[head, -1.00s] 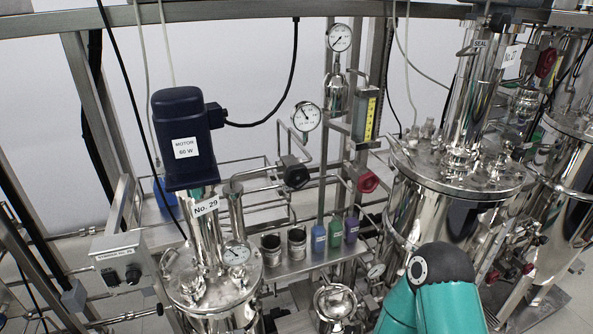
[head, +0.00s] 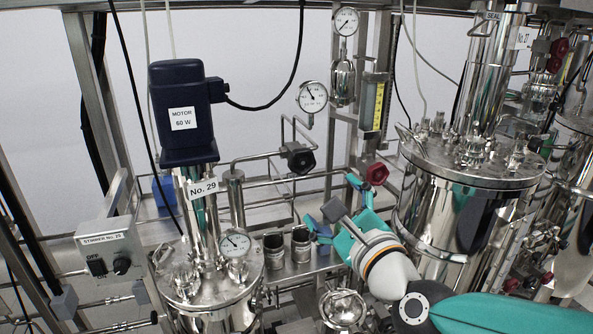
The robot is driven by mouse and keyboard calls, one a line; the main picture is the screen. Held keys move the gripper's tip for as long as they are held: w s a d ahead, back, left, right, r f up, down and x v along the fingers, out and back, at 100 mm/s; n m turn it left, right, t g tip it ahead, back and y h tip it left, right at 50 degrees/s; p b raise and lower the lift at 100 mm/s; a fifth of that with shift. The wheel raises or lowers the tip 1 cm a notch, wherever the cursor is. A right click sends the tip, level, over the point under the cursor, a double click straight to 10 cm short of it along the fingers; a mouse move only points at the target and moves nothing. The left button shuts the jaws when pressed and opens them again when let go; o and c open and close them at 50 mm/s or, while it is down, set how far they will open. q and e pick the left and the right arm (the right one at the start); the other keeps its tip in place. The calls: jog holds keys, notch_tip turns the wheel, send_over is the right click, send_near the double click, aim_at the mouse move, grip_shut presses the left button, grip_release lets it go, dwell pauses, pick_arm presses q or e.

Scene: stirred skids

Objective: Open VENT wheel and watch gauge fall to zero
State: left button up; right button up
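A black handwheel (head: 300,159) sits on the pipework beside the No. 29 vessel. A red handwheel (head: 377,173) is to its right. I can read no VENT label on either. A round gauge (head: 312,97) stands above the black wheel; another gauge (head: 345,21) is higher up, and a third gauge (head: 235,243) is on the vessel lid. Their readings are too small to read surely. My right gripper (head: 334,206) is open, with its teal fingers spread, below and between the two wheels in the picture. It looks empty. My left gripper is out of view.
The motor column (head: 182,115) and No. 29 vessel (head: 212,304) stand at left, with a stirrer switch box (head: 110,252) beside them. A large steel vessel (head: 440,215) stands at right. Pipes and hanging cables crowd the middle.

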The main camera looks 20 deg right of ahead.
aim_at(301, 161)
jog(key=w+p, duration=0.2)
jog(key=w, duration=0.6)
jog(key=w+p, duration=0.2)
jog(key=w, duration=0.6)
jog(key=shift+w+a+r, duration=0.2)
jog(key=shift+w, duration=0.15)
